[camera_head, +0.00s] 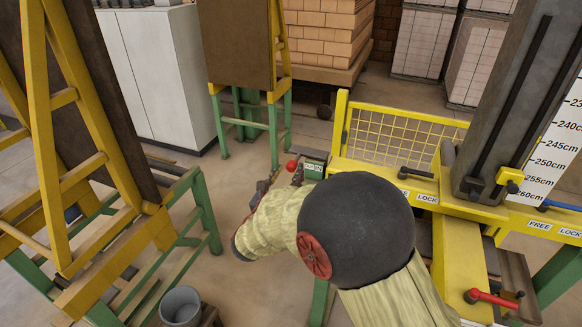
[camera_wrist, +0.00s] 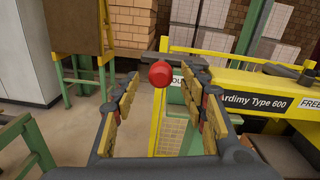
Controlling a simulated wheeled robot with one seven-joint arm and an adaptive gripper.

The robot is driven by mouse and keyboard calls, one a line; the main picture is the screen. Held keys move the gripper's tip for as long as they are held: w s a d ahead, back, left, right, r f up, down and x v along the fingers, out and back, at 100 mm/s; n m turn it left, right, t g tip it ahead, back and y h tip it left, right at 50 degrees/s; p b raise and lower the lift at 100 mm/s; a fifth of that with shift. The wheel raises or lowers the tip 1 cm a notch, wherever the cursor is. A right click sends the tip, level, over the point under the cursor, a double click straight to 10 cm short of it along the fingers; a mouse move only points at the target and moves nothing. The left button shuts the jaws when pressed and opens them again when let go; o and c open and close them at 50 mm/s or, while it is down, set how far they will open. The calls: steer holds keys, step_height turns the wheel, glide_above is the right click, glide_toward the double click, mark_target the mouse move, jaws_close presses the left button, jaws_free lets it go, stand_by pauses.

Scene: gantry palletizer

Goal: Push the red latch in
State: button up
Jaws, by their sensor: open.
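The red latch shows as a round red knob (camera_wrist: 161,73) in the wrist view, in front of a dark bar on the yellow frame. In the head view the knob (camera_head: 291,166) is left of a small green sign. My gripper (camera_wrist: 158,98) is open, with its padded fingers on either side of the line to the knob. The knob appears near the fingertips and between them; I cannot tell whether they touch.
The yellow frame (camera_head: 395,172) carries LOCK and FREE labels and black handles. A red-handled lever (camera_head: 492,299) is at the lower right. A yellow-green stand (camera_head: 205,215) is on the left. A bucket (camera_head: 181,306) stands below. Floor between is open.

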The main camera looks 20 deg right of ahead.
steer(key=shift+x, duration=1.35)
steer(key=shift+c, duration=0.9)
jaws_close()
